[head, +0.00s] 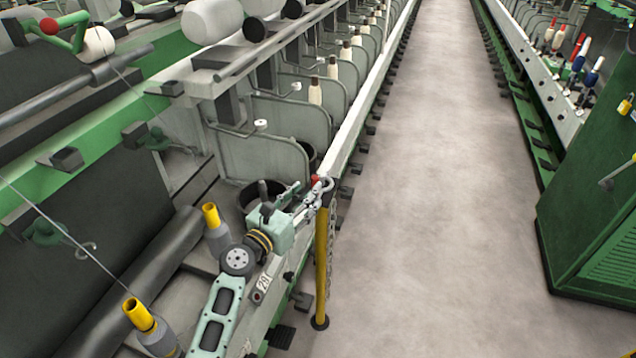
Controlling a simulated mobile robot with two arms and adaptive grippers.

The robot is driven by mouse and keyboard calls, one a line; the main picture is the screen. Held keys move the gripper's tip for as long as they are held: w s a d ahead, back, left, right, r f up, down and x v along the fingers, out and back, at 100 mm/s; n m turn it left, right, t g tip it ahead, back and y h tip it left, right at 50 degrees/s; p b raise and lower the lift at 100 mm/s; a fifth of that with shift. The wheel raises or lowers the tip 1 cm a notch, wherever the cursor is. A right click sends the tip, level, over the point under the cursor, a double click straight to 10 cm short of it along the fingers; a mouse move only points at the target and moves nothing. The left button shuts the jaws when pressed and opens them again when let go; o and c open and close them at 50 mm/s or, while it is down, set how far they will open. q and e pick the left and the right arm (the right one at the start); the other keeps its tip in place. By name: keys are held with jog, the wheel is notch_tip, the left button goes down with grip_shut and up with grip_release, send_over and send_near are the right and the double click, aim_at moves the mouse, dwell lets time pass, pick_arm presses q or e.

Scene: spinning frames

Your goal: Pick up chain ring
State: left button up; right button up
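A yellow post (321,262) with a dark round foot stands at the left edge of the aisle, with a red part (315,180) at its top. A small silvery chain ring (327,184) shows at the top of the post. A pale chain (332,235) hangs down along its right side. My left gripper (312,196) reaches to the post top from the lower left. Its fingers look apart, close beside the ring. I cannot tell whether they touch it. My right gripper is out of view.
A long spinning frame (345,125) with several bobbins runs along the left. Yellow-topped spindles (138,314) stand near my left arm. A green cabinet (590,215) and another frame line the right. The grey aisle floor (445,170) between is clear.

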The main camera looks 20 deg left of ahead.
aim_at(315, 178)
pick_arm(q)
jog(key=x, duration=0.4)
jog(key=shift+w+d, duration=0.25)
jog(key=shift+w, duration=0.35)
jog(key=c, duration=1)
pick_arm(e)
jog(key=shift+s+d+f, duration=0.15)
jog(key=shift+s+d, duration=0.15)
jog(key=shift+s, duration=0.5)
